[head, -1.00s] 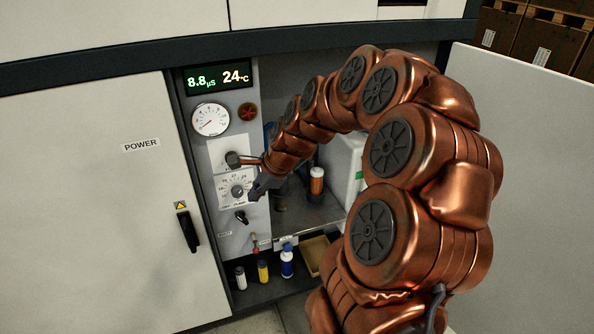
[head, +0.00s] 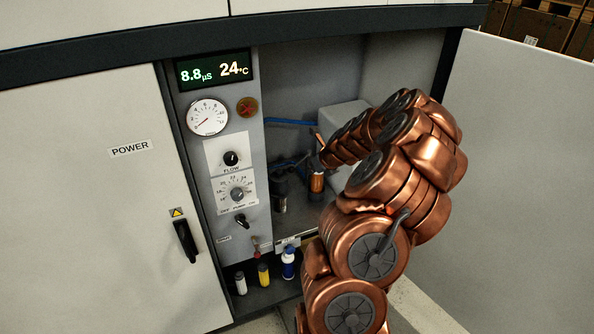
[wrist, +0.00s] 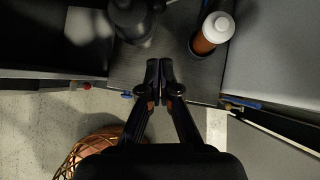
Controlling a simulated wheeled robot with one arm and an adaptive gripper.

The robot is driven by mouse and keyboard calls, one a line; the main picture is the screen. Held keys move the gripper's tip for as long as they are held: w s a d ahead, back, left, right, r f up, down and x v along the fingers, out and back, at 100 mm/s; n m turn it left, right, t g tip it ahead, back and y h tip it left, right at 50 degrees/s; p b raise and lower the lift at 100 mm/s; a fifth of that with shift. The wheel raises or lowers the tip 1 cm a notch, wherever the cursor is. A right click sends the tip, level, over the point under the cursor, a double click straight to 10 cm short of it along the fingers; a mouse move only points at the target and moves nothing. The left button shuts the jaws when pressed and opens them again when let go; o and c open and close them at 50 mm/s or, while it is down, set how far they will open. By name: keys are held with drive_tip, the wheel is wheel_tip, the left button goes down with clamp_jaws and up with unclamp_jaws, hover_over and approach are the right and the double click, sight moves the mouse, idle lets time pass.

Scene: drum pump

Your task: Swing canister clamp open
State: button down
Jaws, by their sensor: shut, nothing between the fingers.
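The amber canister with a white cap (wrist: 213,35) stands upright on the grey cabinet shelf in the wrist view, ahead and right of my fingertips. In the head view its amber body (head: 316,183) shows just left of my arm, its top partly covered. I cannot make out the clamp clearly in either view. My gripper (wrist: 159,72) is shut and empty in the wrist view, its tips over the shelf's front part, apart from the canister. In the head view my gripper cannot be made out beside the arm.
A dark cylindrical pump part (wrist: 133,18) stands left of the canister. The control panel (head: 215,215) with its knobs is further left. A pale box (head: 343,118) is at the back. Small bottles (head: 263,273) stand on the lower shelf. The open door (head: 520,180) bounds the right side.

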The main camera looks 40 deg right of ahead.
sight(290, 171)
drive_tip(key=w+r+x, duration=0.1)
drive_tip(key=x, duration=0.8)
drive_tip(key=shift+w, duration=0.5)
drive_tip(key=shift+d, duration=0.1)
drive_tip(key=shift+r, duration=0.15)
drive_tip(key=shift+w+r+p, duration=0.1)
drive_tip(key=shift+w+p, duration=0.1)
drive_tip(key=shift+p, duration=0.5)
drive_tip(key=shift+w+a+r+m+p, duration=0.15)
drive_tip(key=shift+w+a+m+p, duration=0.2)
drive_tip(key=shift+p, duration=0.7)
drive_tip(key=shift+w+m+h+p, duration=0.2)
drive_tip(key=shift+m+h+p, duration=0.1)
drive_tip(key=shift+p, duration=0.6)
drive_tip(key=shift+w+a+f+p, duration=0.1)
drive_tip(key=shift+w+f+p, duration=0.1)
drive_tip(key=shift+w, duration=0.15)
drive_tip(key=shift+w+a+f+p, duration=0.1)
drive_tip(key=shift+w+f+p, duration=0.1)
drive_tip(key=shift+w, duration=0.15)
